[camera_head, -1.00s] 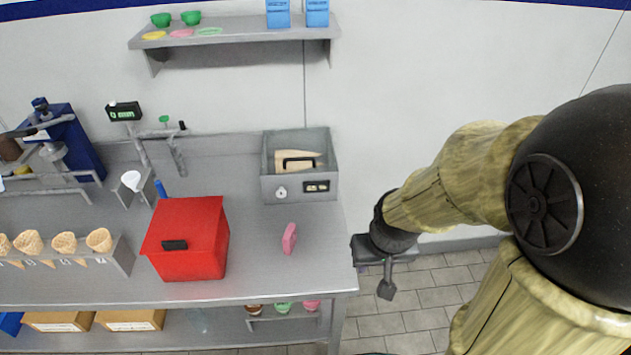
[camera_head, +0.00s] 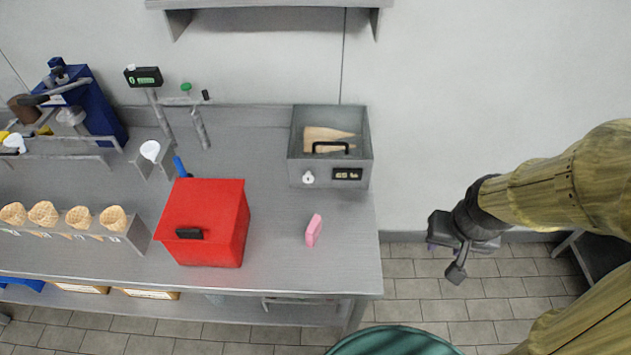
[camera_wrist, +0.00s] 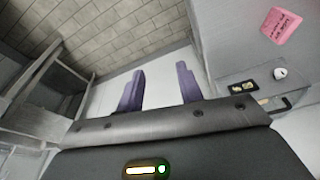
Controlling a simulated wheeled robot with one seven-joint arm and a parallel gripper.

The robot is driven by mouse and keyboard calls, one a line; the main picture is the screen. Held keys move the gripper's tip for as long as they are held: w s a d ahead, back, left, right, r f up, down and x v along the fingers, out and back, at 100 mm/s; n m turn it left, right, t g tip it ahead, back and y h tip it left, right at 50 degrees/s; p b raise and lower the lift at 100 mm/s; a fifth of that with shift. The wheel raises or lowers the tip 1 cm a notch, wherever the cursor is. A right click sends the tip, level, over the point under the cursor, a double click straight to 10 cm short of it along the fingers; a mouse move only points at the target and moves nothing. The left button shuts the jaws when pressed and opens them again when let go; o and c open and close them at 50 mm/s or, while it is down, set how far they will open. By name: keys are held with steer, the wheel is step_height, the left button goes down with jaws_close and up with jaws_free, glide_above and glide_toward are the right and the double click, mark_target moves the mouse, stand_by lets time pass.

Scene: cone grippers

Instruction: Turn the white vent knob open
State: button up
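The white vent knob (camera_head: 308,177) is a small round knob on the front of a grey box (camera_head: 335,172), left of a small dark display (camera_head: 347,174). The knob also shows in the wrist view (camera_wrist: 280,73), at the right. How far it is turned is too small to tell. My gripper (camera_head: 457,262) hangs to the right of the counter, well apart from the box. In the wrist view, its two purple fingers (camera_wrist: 160,88) stand wide apart with nothing between them.
A cone rack (camera_head: 75,227) is left. A teal round thing (camera_head: 390,342) sits below. Floor right of the counter is largely clear.

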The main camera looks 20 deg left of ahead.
steer(key=shift+o, duration=1.3)
steer(key=w+a+f+t+y+b, duration=0.2)
steer(key=w+a+f+t+y, duration=0.25)
steer(key=w+f, duration=0.8)
steer(key=a+f+m+y, duration=0.1)
steer(key=a+y, duration=0.2)
steer(key=a, duration=0.1)
steer(key=s+a+f+m+t+y+b, duration=0.1)
steer(key=a+m+y, duration=0.1)
steer(key=a+y, duration=0.1)
steer(key=a+f+m+y, duration=0.1)
steer(key=a+m+y, duration=0.1)
steer(key=a+y, duration=0.1)
steer(key=shift+s+a+t+y, duration=0.15)
steer(key=shift+a+t+y, duration=0.15)
steer(key=shift+a, duration=0.6)
steer(key=shift+s+a+r+m+t+y, duration=0.25)
steer(key=shift+r+m+t+y, duration=0.25)
steer(key=shift+m, duration=0.2)
